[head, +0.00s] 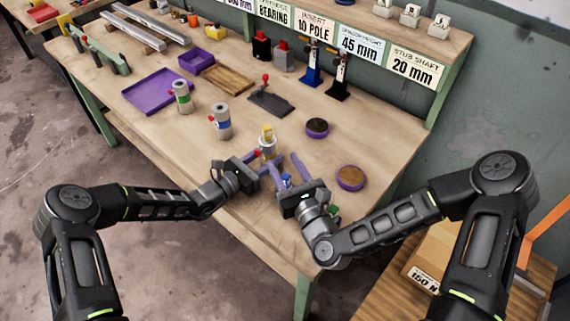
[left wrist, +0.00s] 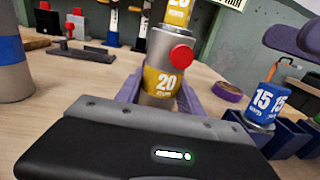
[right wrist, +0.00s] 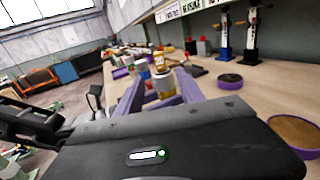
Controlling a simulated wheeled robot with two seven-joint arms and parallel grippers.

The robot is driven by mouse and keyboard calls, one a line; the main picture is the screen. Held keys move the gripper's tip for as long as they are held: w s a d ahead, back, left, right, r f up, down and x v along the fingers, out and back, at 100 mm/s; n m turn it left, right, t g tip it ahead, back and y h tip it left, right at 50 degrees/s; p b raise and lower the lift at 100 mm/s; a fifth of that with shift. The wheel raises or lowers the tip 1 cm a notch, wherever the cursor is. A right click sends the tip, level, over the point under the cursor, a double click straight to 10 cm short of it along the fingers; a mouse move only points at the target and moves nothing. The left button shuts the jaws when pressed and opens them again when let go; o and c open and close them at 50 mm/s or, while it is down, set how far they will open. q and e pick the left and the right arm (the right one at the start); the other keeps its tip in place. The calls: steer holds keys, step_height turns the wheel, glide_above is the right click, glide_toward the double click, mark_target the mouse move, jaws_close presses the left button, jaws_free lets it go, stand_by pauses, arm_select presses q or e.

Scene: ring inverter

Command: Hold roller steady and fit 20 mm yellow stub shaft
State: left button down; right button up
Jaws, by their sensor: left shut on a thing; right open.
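The roller (head: 267,152) is a silver upright cylinder with a yellow 20 band and a red knob, clearest in the left wrist view (left wrist: 160,50). My left gripper (left wrist: 160,97) is shut on its lower part, one purple finger on each side. The yellow 20 mm stub shaft (head: 267,132) stands upright at the roller's top; it also shows in the left wrist view (left wrist: 178,14). How deep it sits is hidden. My right gripper (head: 289,164) is open with nothing held, its purple fingers spread in front of the roller, as the right wrist view shows.
Two other rollers, green-banded (head: 182,97) and blue-banded (head: 221,122), stand to the left. Round purple-rimmed pads (head: 317,127) (head: 350,177) lie to the right. A blue 15 stub (left wrist: 262,105) sits in a small dark bin close to my grippers. A dark plate with a red-knobbed lever (head: 270,100) lies behind.

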arm_select(q)
steer(key=c, duration=0.7)
jaws_free()
steer(key=shift+o, duration=0.2)
steer(key=v, duration=1.2)
